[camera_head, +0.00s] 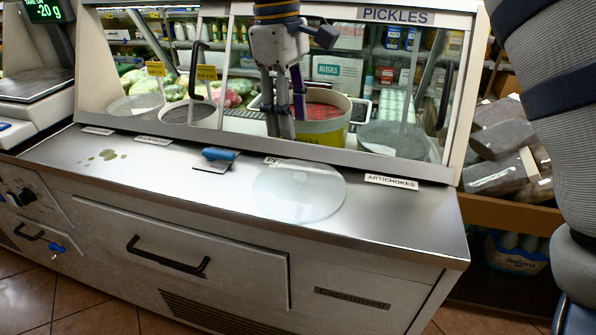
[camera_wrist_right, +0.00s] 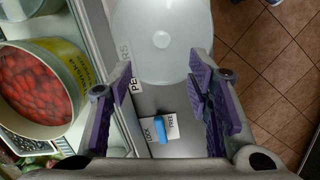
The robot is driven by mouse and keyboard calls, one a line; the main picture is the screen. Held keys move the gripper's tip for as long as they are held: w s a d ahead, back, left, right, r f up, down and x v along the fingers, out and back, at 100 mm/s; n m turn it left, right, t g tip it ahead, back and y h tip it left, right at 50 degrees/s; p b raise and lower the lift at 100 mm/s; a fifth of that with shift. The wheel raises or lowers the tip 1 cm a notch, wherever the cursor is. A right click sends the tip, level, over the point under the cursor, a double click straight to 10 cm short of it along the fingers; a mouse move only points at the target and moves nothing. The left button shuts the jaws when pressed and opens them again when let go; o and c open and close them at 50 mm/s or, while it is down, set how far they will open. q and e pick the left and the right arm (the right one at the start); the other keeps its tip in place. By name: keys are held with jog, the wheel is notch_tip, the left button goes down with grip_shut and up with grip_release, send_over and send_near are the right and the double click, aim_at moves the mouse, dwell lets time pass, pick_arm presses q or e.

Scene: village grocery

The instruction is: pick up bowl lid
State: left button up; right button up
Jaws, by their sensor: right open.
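A round translucent bowl lid (camera_head: 299,191) lies flat on the steel counter (camera_head: 220,190), overlapping a label card. In the right wrist view the lid (camera_wrist_right: 145,60) shows at the top, with a small pale knob in its middle. My right gripper (camera_head: 286,122) hangs in front of the pickle case, above and behind the lid in the head view. In the wrist view its purple-padded fingers (camera_wrist_right: 160,78) are apart and empty, with the lid's lower edge showing between and beyond them. My left gripper is not in view.
A yellow-banded tub of red food (camera_head: 325,118) stands in the case beside my right gripper. Glass panes and frame edges surround the opening. A blue-handled latch (camera_head: 219,154) sits on the counter left of the lid. A scale (camera_head: 35,85) stands far left.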

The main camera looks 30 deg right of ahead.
aim_at(299, 175)
jog(key=f, duration=0.3)
jog(key=s+f, duration=0.1)
jog(key=f, duration=0.6)
jog(key=shift+s+d+f, duration=0.3)
jog(key=shift+f, duration=0.05)
grip_shut()
